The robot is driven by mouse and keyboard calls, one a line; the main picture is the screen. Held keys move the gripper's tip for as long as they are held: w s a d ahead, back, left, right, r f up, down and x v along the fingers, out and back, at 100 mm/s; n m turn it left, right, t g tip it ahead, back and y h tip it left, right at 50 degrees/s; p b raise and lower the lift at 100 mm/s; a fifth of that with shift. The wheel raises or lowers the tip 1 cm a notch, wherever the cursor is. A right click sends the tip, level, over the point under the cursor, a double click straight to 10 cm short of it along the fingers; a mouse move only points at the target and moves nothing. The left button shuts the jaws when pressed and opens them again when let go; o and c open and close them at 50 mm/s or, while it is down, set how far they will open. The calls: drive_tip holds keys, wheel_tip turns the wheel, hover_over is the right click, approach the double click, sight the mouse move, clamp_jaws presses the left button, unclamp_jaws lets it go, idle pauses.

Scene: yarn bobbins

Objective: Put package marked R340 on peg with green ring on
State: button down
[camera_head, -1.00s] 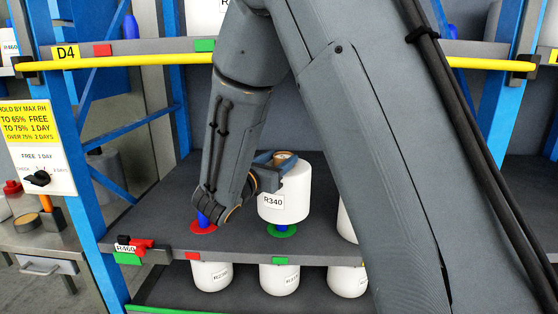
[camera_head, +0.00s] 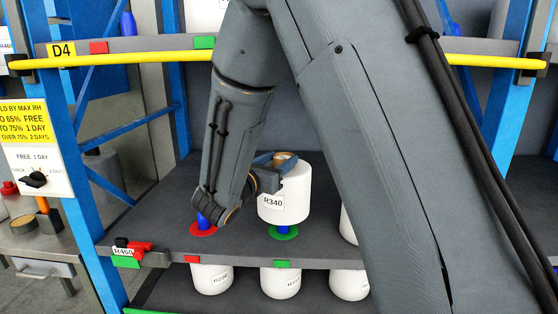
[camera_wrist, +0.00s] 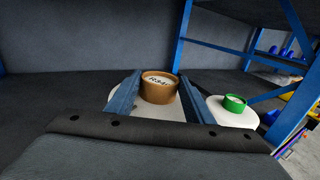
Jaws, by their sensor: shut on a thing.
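The white package marked R340 (camera_head: 284,193) is upright in my gripper (camera_head: 275,160), which is shut on its brown core (camera_wrist: 160,88) at the top. In the head view the package is above the blue peg with the green ring (camera_head: 283,233). The lower part of that peg shows between the package's bottom and the ring, so the package is not down on the ring. Whether the peg's tip is inside the core is hidden. A blue peg with a red ring (camera_head: 203,228) stands to the left, partly behind my wrist.
Another white package (camera_head: 347,222) stands to the right, partly hidden by my arm; a green-cored package (camera_wrist: 234,104) shows in the wrist view. A yellow bar (camera_head: 130,62) crosses above, and a blue upright (camera_head: 75,170) stands left.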

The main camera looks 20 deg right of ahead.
wheel_tip(320, 180, down, 7)
drive_tip(key=b, duration=0.4)
drive_tip(key=shift+r+b, duration=0.15)
drive_tip(key=shift+b, duration=0.2)
idle(0.3)
drive_tip(key=shift+f, duration=0.25)
idle(0.6)
drive_tip(key=c, duration=0.9)
unclamp_jaws()
drive_tip(key=shift+o, duration=0.5)
drive_tip(key=shift+f, duration=0.2)
drive_tip(key=b+v, duration=0.2)
drive_tip(key=v, duration=0.6)
drive_tip(key=shift+b, duration=0.4)
drive_tip(key=shift+r, duration=0.1)
